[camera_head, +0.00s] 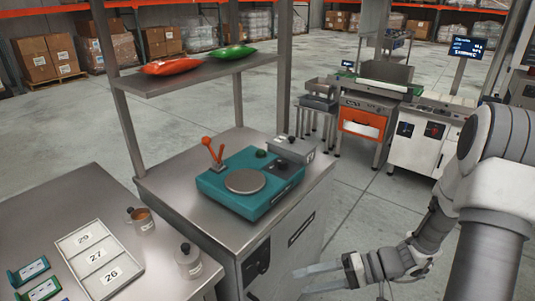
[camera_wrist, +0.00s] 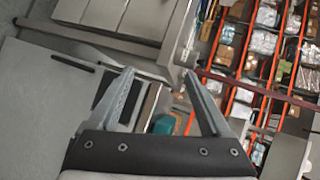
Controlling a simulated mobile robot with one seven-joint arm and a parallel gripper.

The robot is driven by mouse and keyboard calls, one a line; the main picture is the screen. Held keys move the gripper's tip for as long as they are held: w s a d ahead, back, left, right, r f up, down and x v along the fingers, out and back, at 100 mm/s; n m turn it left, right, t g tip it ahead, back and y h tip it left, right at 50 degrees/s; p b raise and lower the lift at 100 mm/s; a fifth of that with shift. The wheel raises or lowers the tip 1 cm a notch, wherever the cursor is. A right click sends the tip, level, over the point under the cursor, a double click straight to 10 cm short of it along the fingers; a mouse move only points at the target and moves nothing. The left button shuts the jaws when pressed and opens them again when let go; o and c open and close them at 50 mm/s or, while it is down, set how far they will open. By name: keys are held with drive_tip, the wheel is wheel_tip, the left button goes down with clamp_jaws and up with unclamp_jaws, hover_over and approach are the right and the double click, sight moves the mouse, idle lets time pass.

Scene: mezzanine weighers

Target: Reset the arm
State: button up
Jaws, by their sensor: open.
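My gripper (camera_head: 300,281) is at the lower middle of the head view, at the end of my arm, which comes in from the right edge. Its two fingers are apart and point left, toward the front of the steel cabinet bench (camera_head: 300,240). I see nothing between them. In the wrist view my gripper (camera_wrist: 158,74) also shows its fingers spread and empty. Whether the fingertips touch the cabinet cannot be told.
A teal scale (camera_head: 250,185) with an orange lever stands on the bench. Above it a shelf (camera_head: 200,75) holds a red bag (camera_head: 170,65) and a green bag (camera_head: 232,51). A numbered tray (camera_head: 85,240) lies at left. Weighing machines (camera_head: 368,120) stand behind. Open floor (camera_head: 350,215) lies between.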

drive_tip(key=s+d+r+t+h+p, duration=0.1)
drive_tip(key=s+r+h, duration=0.2)
drive_tip(key=r, duration=0.5)
drive_tip(key=s+d+r+t+h+p, duration=0.2)
drive_tip(key=s+r+h, duration=0.2)
drive_tip(key=r, duration=0.5)
drive_tip(key=s+d+r+t+h+p, duration=0.1)
drive_tip(key=s+r+t+h, duration=0.1)
drive_tip(key=r+h, duration=0.4)
wheel_tip(320, 180, up, 3)
drive_tip(key=shift+s+d+r+h+p, duration=0.1)
drive_tip(key=shift+s+d+h+p, duration=0.25)
drive_tip(key=shift+s, duration=0.4)
drive_tip(key=shift+a, duration=0.1)
